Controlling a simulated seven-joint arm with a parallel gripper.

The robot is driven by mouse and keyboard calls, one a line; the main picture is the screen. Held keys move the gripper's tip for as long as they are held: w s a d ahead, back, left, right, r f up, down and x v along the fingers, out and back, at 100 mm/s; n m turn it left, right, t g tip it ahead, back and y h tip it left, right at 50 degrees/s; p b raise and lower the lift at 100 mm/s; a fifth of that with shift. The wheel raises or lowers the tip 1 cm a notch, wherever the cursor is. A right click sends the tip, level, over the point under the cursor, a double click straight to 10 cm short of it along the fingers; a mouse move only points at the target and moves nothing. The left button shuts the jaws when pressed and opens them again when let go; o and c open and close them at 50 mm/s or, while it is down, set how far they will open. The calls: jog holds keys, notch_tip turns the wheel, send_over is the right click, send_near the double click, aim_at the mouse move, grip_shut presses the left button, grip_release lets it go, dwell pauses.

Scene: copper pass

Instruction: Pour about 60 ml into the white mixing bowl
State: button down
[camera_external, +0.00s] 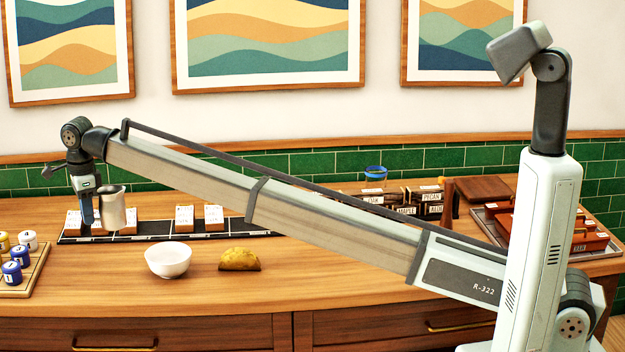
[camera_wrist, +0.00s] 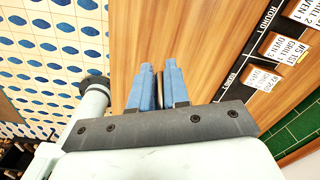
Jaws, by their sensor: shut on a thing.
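The white mixing bowl (camera_external: 168,262) stands on the wooden counter, left of the middle in the external view. I cannot see inside it well enough to tell what it holds. My gripper (camera_external: 88,214) is shut on a metal jug (camera_external: 114,212), left of the bowl and higher than its rim. The jug looks about upright, and its contents are hidden. In the wrist view my blue fingers (camera_wrist: 158,80) are close together with a thin dark strip between them. The bowl does not show in the wrist view.
A yellow folded taco-like item (camera_external: 240,259) lies right of the bowl. Behind is a black strip with white cards (camera_external: 184,218). Blue and white jars (camera_external: 12,271) stand on a board at far left. Labelled dark boxes (camera_external: 432,200) stand behind my arm. Counter in front of the bowl is clear.

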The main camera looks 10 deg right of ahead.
aim_at(111, 229)
jog(key=f, duration=0.9)
jog(key=a+f, duration=0.1)
jog(key=f, duration=0.3)
jog(key=shift+s+f, duration=0.15)
jog(key=shift+f, duration=0.1)
jog(key=shift+d, duration=0.1)
jog(key=shift+d+r+m+y, duration=0.2)
jog(key=shift+m+y, duration=0.1)
jog(key=shift+w+d+r+g+y, duration=0.15)
jog(key=shift+d+r+y, duration=0.5)
jog(key=shift+y, duration=0.2)
jog(key=shift+w+d+r+g+y, duration=0.15)
jog(key=shift+d+r+y, duration=0.4)
jog(key=shift+y, duration=0.3)
jog(key=d+r+y, duration=0.2)
jog(key=r, duration=0.1)
jog(key=d+r+y, duration=0.1)
jog(key=r, duration=0.1)
jog(key=shift+w+d+g+y, duration=0.15)
jog(key=shift+w+g+y, duration=0.15)
jog(key=shift+g, duration=0.1)
jog(key=shift+w+d+r+y, duration=0.1)
jog(key=shift+d+r+y, duration=0.25)
jog(key=shift+r+y, duration=0.25)
jog(key=shift+w+d+f+g+y, duration=0.15)
jog(key=shift+g+y, duration=0.15)
jog(key=shift+y, duration=0.4)
jog(key=shift+d+y, duration=0.15)
jog(key=shift+y, duration=0.15)
